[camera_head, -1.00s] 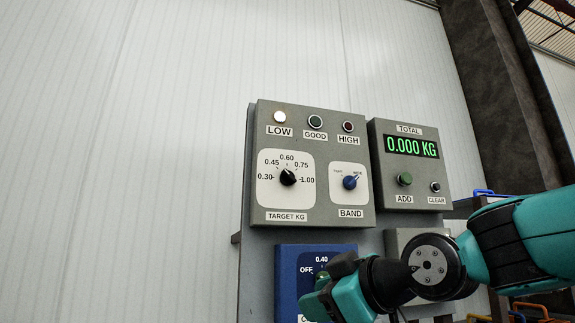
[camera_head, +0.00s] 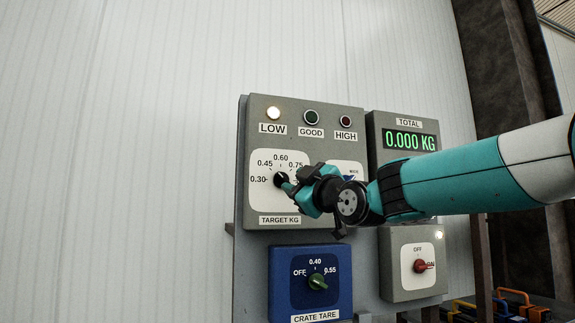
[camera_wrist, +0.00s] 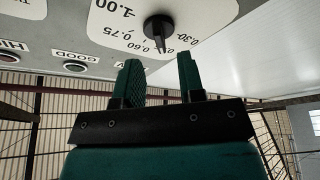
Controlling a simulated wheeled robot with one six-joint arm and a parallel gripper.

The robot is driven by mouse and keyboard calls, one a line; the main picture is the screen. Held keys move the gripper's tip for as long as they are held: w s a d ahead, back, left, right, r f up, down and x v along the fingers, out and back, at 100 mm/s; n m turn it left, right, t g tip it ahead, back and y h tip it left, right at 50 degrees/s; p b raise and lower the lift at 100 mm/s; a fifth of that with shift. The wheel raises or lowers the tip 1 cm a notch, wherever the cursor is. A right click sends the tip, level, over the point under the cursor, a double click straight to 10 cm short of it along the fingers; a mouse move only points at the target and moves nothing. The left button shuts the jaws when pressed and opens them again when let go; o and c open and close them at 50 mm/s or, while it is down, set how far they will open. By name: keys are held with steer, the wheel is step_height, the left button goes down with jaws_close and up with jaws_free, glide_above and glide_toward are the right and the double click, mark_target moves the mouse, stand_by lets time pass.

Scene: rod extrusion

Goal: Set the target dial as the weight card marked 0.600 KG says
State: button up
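The target dial is a black knob (camera_head: 281,180) on a white plate marked 0.30 to 1.00, labelled TARGET KG. The knob also shows in the wrist view (camera_wrist: 158,29), with its pointer near the 0.45 and 0.60 marks; the exact setting is hard to tell. My gripper (camera_head: 290,187) is in front of the dial's lower right in the head view. In the wrist view my gripper (camera_wrist: 160,60) is open and empty, its fingers apart, with the knob beyond the gap between the tips. The weight card marked 0.600 KG does not show in any view.
The LOW lamp (camera_head: 273,113) is lit. The TOTAL display (camera_head: 410,141) reads 0.000 KG. Below are the blue CRATE TARE box (camera_head: 290,292) and a grey box with a red switch (camera_head: 420,266).

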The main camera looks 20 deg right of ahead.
mark_target(285, 180)
steer(key=shift+p+x, duration=0.9)
steer(key=shift+x, duration=1.3)
steer(key=shift+c, duration=0.4)
jaws_close()
steer(key=shift+f+b, duration=0.15)
steer(key=shift+b, duration=0.25)
